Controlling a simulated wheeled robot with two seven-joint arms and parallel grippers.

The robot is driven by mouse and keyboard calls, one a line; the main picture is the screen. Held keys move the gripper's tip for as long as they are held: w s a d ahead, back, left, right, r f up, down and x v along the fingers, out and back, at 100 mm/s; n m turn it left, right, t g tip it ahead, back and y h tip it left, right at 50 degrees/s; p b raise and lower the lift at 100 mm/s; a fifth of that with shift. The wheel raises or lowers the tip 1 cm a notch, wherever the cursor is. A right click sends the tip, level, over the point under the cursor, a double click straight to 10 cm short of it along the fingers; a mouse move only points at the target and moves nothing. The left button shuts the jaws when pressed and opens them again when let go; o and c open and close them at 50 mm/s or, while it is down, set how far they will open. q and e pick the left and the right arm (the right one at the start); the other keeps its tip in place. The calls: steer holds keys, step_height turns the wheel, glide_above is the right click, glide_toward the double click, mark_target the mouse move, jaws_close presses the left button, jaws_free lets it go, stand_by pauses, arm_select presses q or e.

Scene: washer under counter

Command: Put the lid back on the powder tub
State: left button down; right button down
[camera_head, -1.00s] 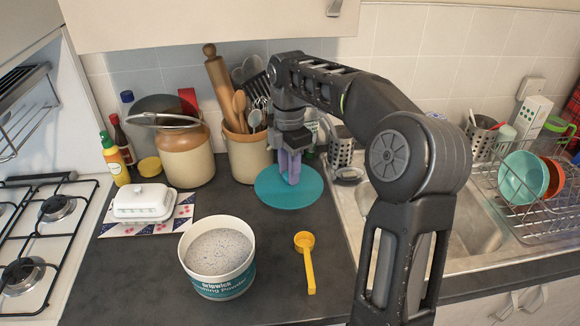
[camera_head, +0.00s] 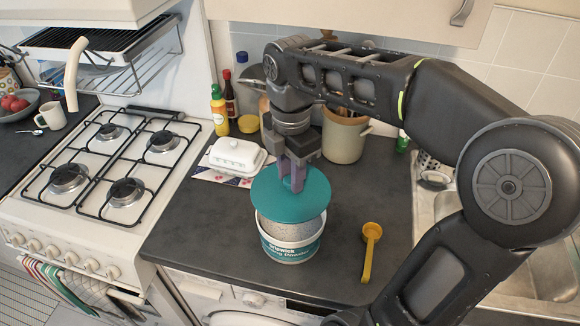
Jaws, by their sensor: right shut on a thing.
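The powder tub (camera_head: 291,246) is a white tub with a teal label, standing upright on the dark counter. White speckled powder (camera_head: 290,229) shows at its front inside the rim. The teal round lid (camera_head: 313,196) hangs over the back part of the tub, tilted, with the front of the opening uncovered. My right gripper (camera_head: 292,182) points down from above and is shut on the lid near its middle. I cannot tell whether the lid touches the rim. My left gripper is not in view.
A yellow scoop (camera_head: 370,250) lies on the counter right of the tub. A white butter dish (camera_head: 237,155) stands behind left. The gas hob (camera_head: 110,165) is at the left and the sink (camera_head: 440,190) at the right. Counter left of the tub is clear.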

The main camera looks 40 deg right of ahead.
mark_target(291, 195)
steer(key=shift+f, duration=0.15)
step_height(291, 195, down, 4)
steer(key=b, duration=0.3)
steer(key=shift+f, duration=0.1)
steer(key=shift+f+b, duration=0.9)
stand_by(0.8)
steer(key=shift+f, duration=0.2)
stand_by(0.5)
stand_by(0.8)
steer(key=c, duration=1)
jaws_free()
steer(key=shift+c, duration=0.2)
steer(key=shift+o, duration=0.5)
